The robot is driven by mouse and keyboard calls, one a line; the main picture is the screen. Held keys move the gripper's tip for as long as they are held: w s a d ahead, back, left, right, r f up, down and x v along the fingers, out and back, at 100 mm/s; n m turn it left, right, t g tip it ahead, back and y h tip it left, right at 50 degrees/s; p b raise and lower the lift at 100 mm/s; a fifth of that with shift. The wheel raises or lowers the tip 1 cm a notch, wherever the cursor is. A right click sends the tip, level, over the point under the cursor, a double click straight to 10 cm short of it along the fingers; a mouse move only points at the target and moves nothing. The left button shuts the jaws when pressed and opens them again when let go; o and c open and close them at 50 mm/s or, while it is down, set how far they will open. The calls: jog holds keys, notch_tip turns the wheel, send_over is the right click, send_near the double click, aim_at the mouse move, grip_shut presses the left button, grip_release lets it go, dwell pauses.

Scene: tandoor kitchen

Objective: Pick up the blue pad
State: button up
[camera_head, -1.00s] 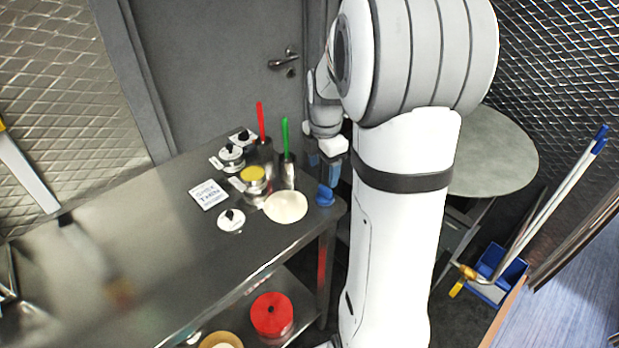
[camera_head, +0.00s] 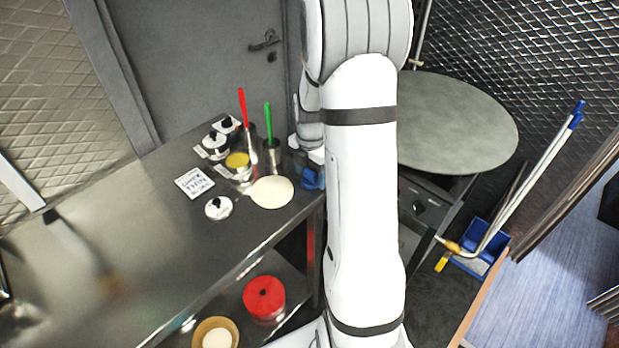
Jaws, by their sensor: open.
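The blue pad (camera_head: 311,182) is a small blue block at the right end of the steel counter (camera_head: 115,235), close to its corner. It stands just right of a round pale flatbread (camera_head: 272,192). My gripper (camera_head: 311,168) is directly above and behind the pad, very close to it. The jaws are open, but the fingers are small and partly hidden by my arm. I cannot tell whether they touch or straddle the pad.
Steel cups with a red-handled (camera_head: 243,108) and a green-handled tool (camera_head: 268,122) stand just left of my gripper. A yellow-topped tin (camera_head: 238,161), lidded pots and a sign (camera_head: 194,183) are further left. A round table (camera_head: 455,125) stands at right.

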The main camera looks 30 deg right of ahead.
aim_at(310, 171)
jog(key=shift+c, duration=0.5)
jog(key=c, duration=1)
notch_tip(310, 171, up, 10)
jog(key=shift+r+b, duration=0.1)
jog(key=shift+b, duration=0.45)
jog(key=o, duration=0.5)
jog(key=shift+c, duration=0.2)
jog(key=c, duration=0.3)
